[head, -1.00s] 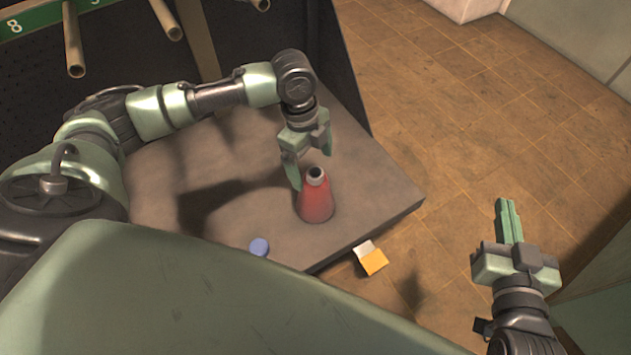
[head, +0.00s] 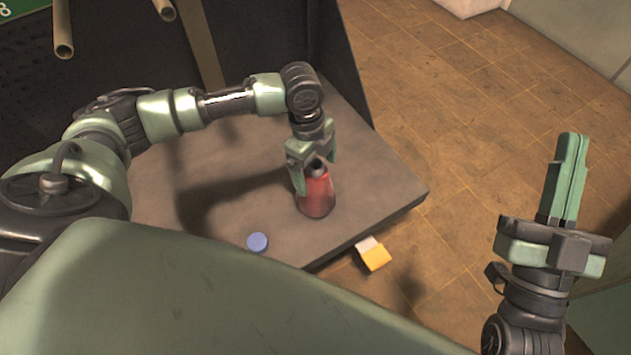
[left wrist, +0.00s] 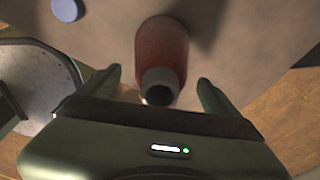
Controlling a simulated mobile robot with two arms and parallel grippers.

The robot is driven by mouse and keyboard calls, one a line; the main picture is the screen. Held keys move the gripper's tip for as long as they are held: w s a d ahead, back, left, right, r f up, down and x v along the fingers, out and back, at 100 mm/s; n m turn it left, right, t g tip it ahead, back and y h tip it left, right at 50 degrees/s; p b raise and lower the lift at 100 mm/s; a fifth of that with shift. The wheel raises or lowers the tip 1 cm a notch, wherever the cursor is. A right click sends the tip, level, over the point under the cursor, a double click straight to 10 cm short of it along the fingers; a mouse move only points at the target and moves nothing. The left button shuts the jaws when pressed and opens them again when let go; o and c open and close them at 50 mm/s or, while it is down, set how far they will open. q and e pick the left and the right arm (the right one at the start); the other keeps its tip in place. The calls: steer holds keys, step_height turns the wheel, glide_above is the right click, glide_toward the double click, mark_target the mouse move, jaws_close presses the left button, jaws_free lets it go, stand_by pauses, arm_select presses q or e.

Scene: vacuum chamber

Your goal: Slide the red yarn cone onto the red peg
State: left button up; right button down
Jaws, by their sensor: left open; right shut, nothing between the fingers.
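The red yarn cone (head: 315,196) stands upright on the grey table near its right side, its narrow grey top upward. In the left wrist view the cone (left wrist: 161,50) lies between the two fingers, with its dark open tip toward me. My left gripper (head: 313,180) is open, pointing down, with its fingers on either side of the cone's top; in the left wrist view (left wrist: 160,88) there is a gap on both sides. My right gripper (head: 570,165) is shut and empty, over the floor at the right. No red peg can be made out.
Tan pegs (head: 63,32) stick out from a dark panel at the upper left, with a green numbered strip above. A blue disc (head: 257,242) lies on the table (head: 365,215) near its front edge. A yellow and white box (head: 374,256) is by the table edge.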

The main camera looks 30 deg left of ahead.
arm_select(q)
steer(key=shift+d+f, duration=0.1)
steer(key=shift+f, duration=0.55)
arm_select(e)
steer(key=shift+s+d+r+t+y, duration=0.15)
steer(key=shift+s+r+t+y, duration=0.35)
steer(key=shift+s+r+t, duration=0.45)
arm_select(q)
steer(key=shift+c, duration=0.3)
arm_select(e)
steer(key=shift+r, duration=0.15)
arm_select(q)
jaws_close()
steer(key=shift+r, duration=0.1)
